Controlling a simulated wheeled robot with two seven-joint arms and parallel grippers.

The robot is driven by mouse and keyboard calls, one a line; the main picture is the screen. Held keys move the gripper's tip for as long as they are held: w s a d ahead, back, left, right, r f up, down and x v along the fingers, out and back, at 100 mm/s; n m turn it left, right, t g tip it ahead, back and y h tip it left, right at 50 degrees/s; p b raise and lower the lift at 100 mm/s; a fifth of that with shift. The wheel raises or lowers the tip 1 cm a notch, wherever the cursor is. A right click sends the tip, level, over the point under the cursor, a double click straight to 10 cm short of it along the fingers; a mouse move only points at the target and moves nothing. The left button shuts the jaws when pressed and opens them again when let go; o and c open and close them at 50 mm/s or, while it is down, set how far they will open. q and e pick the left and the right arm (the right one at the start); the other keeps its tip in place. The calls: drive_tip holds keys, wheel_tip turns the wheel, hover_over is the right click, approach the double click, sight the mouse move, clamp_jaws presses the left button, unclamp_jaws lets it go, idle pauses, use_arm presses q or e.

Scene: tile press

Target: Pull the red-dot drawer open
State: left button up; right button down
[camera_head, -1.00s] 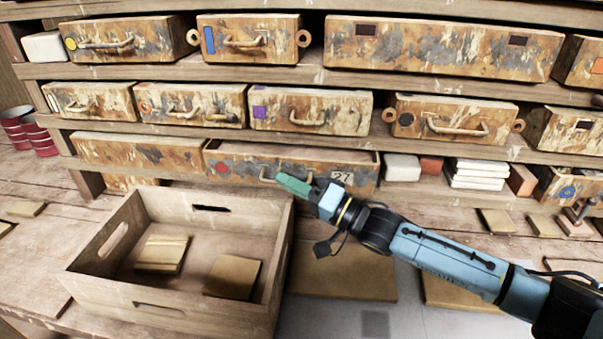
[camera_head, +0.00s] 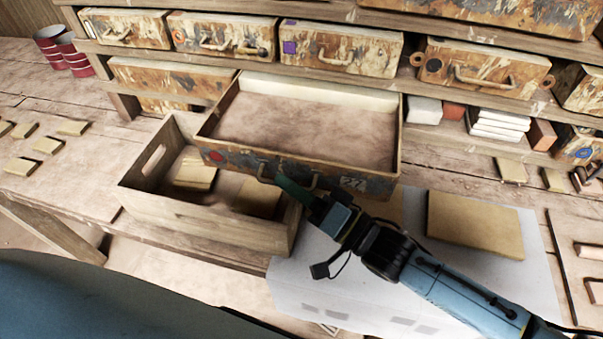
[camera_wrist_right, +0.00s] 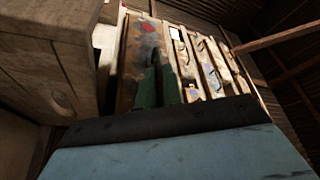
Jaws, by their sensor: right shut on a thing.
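The red-dot drawer (camera_head: 350,175) is pulled well out of the bottom row of the shelf, and its inside shows as empty. My right gripper (camera_head: 285,186) is shut on the drawer's handle (camera_head: 265,172) at the front. In the right wrist view the green fingers (camera_wrist_right: 158,85) lie against the drawer front (camera_wrist_right: 135,65), with the red dot (camera_wrist_right: 148,27) above them. My left gripper is not in view.
A wooden crate (camera_head: 210,225) with tiles in it stands under the drawer's left front part. A large tile (camera_head: 475,222) lies on the white sheet to the right. Small tiles (camera_head: 47,145) and red cans (camera_head: 62,50) are on the left.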

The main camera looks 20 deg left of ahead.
drive_tip(key=shift+s, duration=0.25)
drive_tip(key=c, duration=1.9)
unclamp_jaws()
drive_tip(key=shift+o, duration=0.4)
drive_tip(key=shift+s, duration=0.15)
drive_tip(key=shift+w, duration=0.25)
drive_tip(key=b+v, duration=0.1)
drive_tip(key=v, duration=1.2)
drive_tip(key=shift+d, duration=0.2)
drive_tip(key=shift+s, duration=0.15)
